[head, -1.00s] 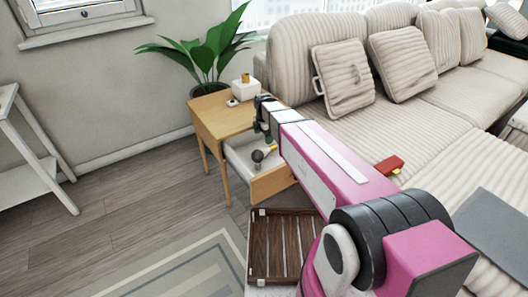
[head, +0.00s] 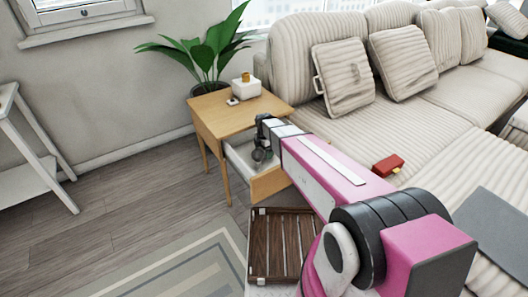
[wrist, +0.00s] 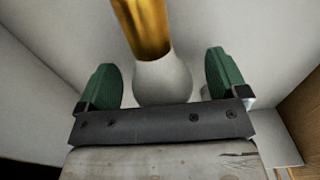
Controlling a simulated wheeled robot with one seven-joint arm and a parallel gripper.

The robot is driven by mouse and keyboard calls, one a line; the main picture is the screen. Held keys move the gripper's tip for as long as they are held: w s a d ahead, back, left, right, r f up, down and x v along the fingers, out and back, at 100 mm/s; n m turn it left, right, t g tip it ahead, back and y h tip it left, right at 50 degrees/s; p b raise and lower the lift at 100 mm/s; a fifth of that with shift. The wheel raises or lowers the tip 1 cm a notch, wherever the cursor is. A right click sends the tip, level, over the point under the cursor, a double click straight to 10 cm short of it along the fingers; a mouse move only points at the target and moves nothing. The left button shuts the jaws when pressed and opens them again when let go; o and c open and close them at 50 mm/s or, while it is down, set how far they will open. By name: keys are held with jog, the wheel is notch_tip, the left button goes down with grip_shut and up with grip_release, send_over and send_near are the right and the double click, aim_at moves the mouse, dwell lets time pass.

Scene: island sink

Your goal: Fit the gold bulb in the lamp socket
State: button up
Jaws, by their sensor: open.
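A bulb with a white globe (wrist: 162,80) and a gold shank (wrist: 146,25) lies in the drawer, between my gripper's green fingers in the wrist view. My gripper (wrist: 163,82) is open, with a visible gap between the globe and each finger. In the head view my gripper (head: 264,152) is small and dark, down in the open drawer (head: 239,157), and hides most of what lies there. A white block with a gold piece on top (head: 246,87) stands on the side table; it may be the lamp socket, but it is too small to tell.
The wooden side table (head: 215,120) has its drawer pulled out. A small white item (head: 232,101) lies on top. A potted plant (head: 207,55) stands behind. The sofa (head: 345,120) with a red object (head: 388,165) is at right. A slatted wooden tray (head: 282,245) is in front.

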jog(key=c, duration=1)
